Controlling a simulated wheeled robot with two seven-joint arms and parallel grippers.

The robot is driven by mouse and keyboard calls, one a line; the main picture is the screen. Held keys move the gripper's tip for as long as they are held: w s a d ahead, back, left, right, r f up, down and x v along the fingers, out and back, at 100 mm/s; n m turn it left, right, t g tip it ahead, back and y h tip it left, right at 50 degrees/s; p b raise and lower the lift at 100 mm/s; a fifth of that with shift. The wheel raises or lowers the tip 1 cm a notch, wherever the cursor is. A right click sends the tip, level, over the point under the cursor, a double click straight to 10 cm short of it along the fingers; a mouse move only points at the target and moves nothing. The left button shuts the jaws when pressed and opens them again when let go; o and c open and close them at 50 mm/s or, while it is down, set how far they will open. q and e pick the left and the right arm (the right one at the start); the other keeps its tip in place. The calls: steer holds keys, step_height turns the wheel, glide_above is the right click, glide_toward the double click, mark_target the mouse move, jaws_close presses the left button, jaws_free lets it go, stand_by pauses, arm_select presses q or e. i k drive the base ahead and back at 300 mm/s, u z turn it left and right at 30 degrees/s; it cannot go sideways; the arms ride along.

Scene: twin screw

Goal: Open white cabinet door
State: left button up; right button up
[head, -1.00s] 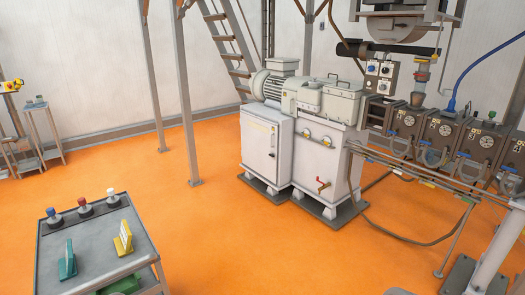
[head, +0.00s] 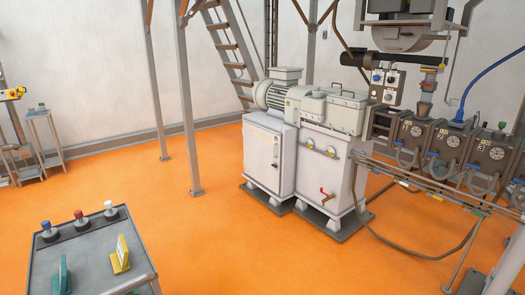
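The white cabinet (head: 264,160) stands on the orange floor in the middle of the head view, under a grey motor. Its front door looks shut, with a small handle or latch on the right side of the door (head: 276,150). Neither of my grippers is in view.
A grey cart (head: 90,255) with coloured knobs and yellow and green stands is at the lower left. A steel post (head: 186,100) rises left of the cabinet. Pipes (head: 430,185) and machine blocks fill the right. Open orange floor (head: 230,245) lies before the cabinet.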

mark_target(261, 148)
steer(key=u, duration=0.05)
steer(key=i, duration=5.35)
steer(key=z, duration=0.05)
